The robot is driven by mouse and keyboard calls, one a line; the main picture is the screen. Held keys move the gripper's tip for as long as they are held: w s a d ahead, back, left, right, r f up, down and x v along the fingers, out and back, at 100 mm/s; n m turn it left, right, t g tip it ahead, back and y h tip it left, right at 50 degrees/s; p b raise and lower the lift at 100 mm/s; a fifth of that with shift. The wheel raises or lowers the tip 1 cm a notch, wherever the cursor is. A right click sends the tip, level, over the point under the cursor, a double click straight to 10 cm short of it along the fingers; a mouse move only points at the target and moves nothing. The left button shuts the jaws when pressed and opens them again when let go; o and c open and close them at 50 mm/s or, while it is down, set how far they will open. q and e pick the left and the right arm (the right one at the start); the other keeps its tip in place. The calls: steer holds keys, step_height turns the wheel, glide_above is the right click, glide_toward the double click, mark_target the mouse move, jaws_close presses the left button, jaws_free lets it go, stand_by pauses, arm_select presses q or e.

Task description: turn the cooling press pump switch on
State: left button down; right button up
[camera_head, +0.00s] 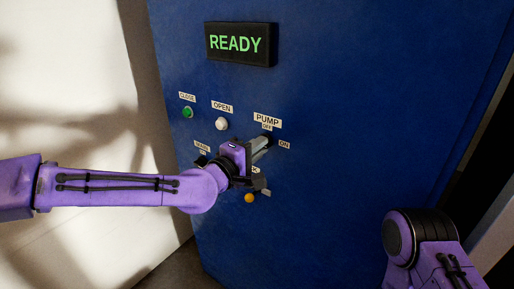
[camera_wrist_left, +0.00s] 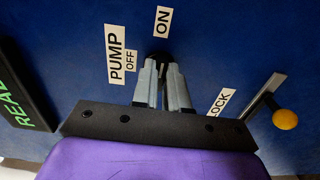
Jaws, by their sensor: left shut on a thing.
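The blue press panel (camera_head: 330,90) carries a PUMP label (camera_head: 267,120) with OFF below it and an ON label (camera_head: 284,145) to the right. My left gripper (camera_head: 262,146) reaches the panel just below the PUMP and OFF labels. In the left wrist view its two grey fingers (camera_wrist_left: 163,80) are closed on the dark pump switch (camera_wrist_left: 159,57), beside the ON label (camera_wrist_left: 163,22). The fingers hide most of the switch, so I cannot tell its exact angle. My right gripper is out of view; only part of my right arm shows at lower right.
A READY display (camera_head: 240,44) is at the top. A green CLOSE button (camera_head: 187,112) and a white OPEN button (camera_head: 221,124) sit left of the switch. A lever with a yellow knob (camera_wrist_left: 285,119) is by the LOCK label (camera_wrist_left: 219,102). The panel's right side is bare.

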arm_select(q)
steer(key=c, duration=1.1)
jaws_free()
steer(key=shift+c, duration=0.2)
steer(key=b+v, duration=0.1)
steer(key=v, duration=0.9)
steer(key=shift+s+a+b, duration=0.2)
steer(key=shift+b, duration=0.15)
